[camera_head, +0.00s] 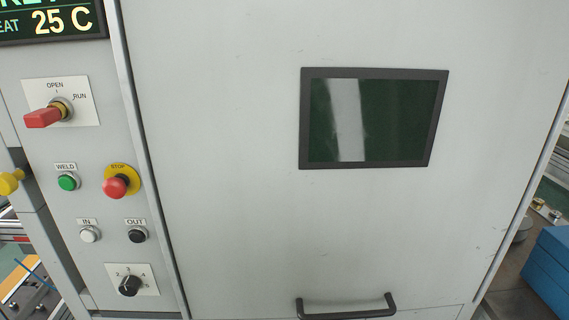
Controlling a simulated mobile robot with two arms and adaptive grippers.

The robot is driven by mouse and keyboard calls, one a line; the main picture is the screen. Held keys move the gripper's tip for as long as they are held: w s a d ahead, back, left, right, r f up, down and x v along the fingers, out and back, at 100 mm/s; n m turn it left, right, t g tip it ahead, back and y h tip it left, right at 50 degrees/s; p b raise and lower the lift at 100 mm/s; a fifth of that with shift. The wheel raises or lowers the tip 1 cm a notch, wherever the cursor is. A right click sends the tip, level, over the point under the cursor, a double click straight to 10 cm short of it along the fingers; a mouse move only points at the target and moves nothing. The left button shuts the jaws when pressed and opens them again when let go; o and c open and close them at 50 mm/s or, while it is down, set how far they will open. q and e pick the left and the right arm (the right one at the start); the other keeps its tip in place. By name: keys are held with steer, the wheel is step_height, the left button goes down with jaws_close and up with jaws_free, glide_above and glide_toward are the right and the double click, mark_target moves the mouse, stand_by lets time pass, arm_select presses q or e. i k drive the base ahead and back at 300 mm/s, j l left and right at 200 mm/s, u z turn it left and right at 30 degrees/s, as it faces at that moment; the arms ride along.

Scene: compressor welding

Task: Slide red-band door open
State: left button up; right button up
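A large light-grey door panel (230,200) fills the middle of the head view. It has a dark framed window (374,118) and a black bar handle (347,309) at the bottom edge. No red band shows on the visible part of this panel. Its lower part is cut off by the frame. Neither of my grippers is in view.
Left of the door, a control panel (92,145) carries a red-handled OPEN/RUN switch (48,115), a green WELD button (68,182), a red STOP button (115,187) and a black dial (130,285). A blue box (549,268) stands on a surface at the right.

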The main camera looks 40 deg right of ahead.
mark_target(311, 159)
steer(key=z, duration=1.75)
